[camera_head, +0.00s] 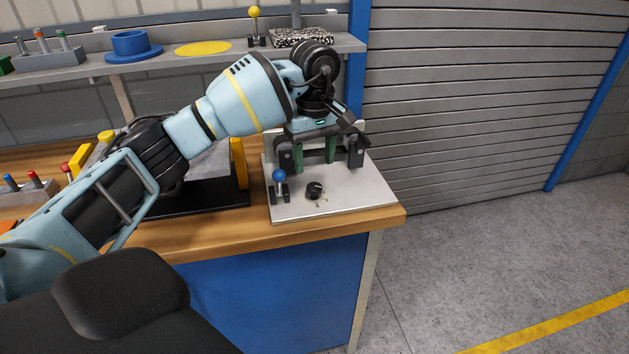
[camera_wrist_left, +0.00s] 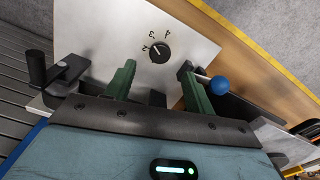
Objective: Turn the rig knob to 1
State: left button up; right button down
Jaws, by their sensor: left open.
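The rig is a pale plate (camera_head: 350,193) on the right end of the workbench, with a small round black knob (camera_head: 314,190) near its front. The knob also shows in the left wrist view (camera_wrist_left: 160,51), with small dark marks beside it that are too small to read surely. My left gripper (camera_head: 314,152) is open and empty, its green fingers pointing down over the plate behind the knob. In the left wrist view my left gripper (camera_wrist_left: 158,67) has its fingertips apart, on either side of the knob in the picture; I see no contact. My right gripper is not in view.
A blue-balled lever (camera_head: 279,177) stands on the plate left of the knob, close to one finger in the left wrist view. A black crank handle (camera_wrist_left: 38,70) is at that view's left. A shelf (camera_head: 170,62) with a blue dish (camera_head: 131,45) runs behind. Floor is clear right.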

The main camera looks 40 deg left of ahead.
aim_at(314, 186)
pick_arm(q)
notch_tip(314, 186, down, 7)
jog(key=shift+r, duration=0.15)
dwell(0.4)
jog(key=c, duration=1)
